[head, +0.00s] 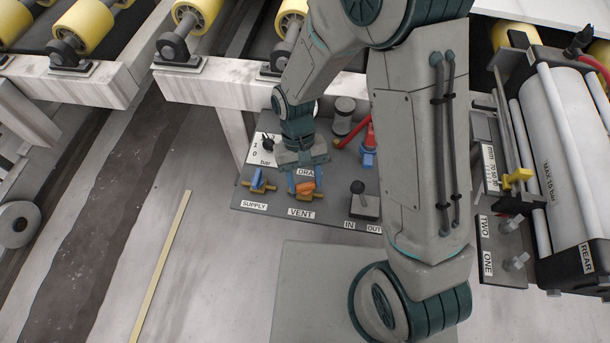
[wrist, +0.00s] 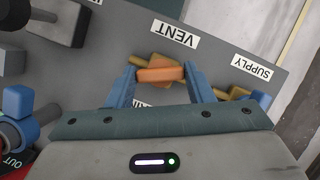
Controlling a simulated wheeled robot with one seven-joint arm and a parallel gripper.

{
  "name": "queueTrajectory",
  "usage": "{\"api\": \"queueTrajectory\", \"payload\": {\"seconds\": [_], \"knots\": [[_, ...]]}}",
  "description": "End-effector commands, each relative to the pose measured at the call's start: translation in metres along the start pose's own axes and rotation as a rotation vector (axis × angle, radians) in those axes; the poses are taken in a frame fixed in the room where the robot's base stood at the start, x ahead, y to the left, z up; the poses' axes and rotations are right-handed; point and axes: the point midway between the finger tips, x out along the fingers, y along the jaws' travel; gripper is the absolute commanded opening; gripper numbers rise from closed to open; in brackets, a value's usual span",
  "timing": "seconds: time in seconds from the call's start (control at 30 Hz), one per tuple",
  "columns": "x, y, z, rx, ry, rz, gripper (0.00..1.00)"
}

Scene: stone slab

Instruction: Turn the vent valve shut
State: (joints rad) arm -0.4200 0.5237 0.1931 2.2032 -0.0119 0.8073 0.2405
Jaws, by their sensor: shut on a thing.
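The vent valve has an orange handle (head: 305,188) on a brass body, above the VENT label (head: 301,213) on the grey panel. In the wrist view the orange handle (wrist: 160,74) lies across the picture between my fingertips, with brass showing on both sides of it. The brass pipe runs slightly slanted, roughly along the handle. My gripper (head: 304,184) points down at the panel, its blue fingers shut on the handle's two ends, also seen in the wrist view (wrist: 159,75). My gripper body hides part of the panel behind the valve.
The supply valve (head: 258,181) with a blue handle stands close to the left of the vent valve. A roller machine (head: 565,150) stands at the far right.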

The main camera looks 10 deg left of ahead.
Motion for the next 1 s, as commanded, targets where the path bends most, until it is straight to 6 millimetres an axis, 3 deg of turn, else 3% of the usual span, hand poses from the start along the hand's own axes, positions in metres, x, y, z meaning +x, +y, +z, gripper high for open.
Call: {"api": "queueTrajectory", "payload": {"seconds": [1.0], "knots": [[-0.0002, -0.0065, 0.0013, -0.860, 0.006, 0.356, 0.24]]}}
